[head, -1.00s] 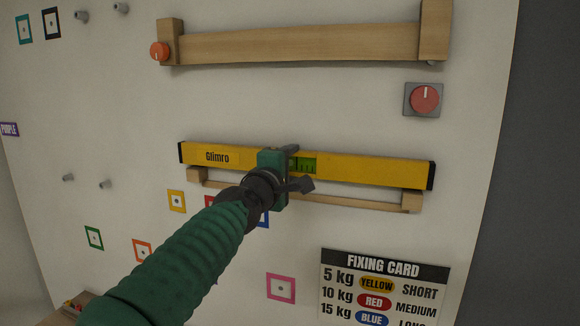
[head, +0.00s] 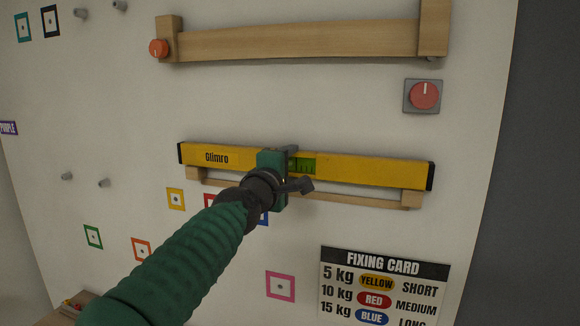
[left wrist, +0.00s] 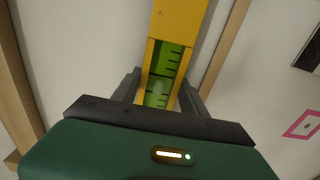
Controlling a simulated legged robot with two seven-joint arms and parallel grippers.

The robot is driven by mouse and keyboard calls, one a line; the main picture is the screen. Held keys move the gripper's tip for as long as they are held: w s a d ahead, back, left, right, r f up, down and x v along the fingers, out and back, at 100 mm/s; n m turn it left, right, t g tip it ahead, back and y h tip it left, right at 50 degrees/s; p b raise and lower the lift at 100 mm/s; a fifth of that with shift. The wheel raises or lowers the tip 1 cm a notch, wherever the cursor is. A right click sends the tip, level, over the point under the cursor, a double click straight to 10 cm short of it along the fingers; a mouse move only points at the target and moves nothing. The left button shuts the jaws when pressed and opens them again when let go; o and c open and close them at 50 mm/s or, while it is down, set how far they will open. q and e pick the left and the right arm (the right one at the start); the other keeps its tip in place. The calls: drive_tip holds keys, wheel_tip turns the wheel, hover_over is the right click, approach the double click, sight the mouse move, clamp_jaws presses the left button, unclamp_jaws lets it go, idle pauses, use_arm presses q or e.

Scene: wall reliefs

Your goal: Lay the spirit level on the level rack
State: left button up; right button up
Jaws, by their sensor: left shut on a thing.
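The yellow spirit level (head: 370,170) with black end caps and a green vial lies nearly horizontal across the wall, its right end slightly lower in the head view. The wooden level rack (head: 340,201) is directly below and behind it; its two end blocks show under the level. I cannot tell whether the level rests on the blocks. My left gripper (head: 289,172) is shut on the level near its middle, beside the vial. In the left wrist view the level (left wrist: 180,20) runs up between the fingers (left wrist: 160,92). My right gripper is not in view.
A wooden rail (head: 300,42) with an orange knob (head: 158,48) is above. A red dial (head: 424,95) is at the right, a fixing card (head: 384,285) below. Grey pegs (head: 104,183) and coloured square markers (head: 280,286) dot the white wall.

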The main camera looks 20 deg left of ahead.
use_arm(q)
drive_tip(key=o, duration=1.6)
drive_tip(key=shift+f, duration=0.2)
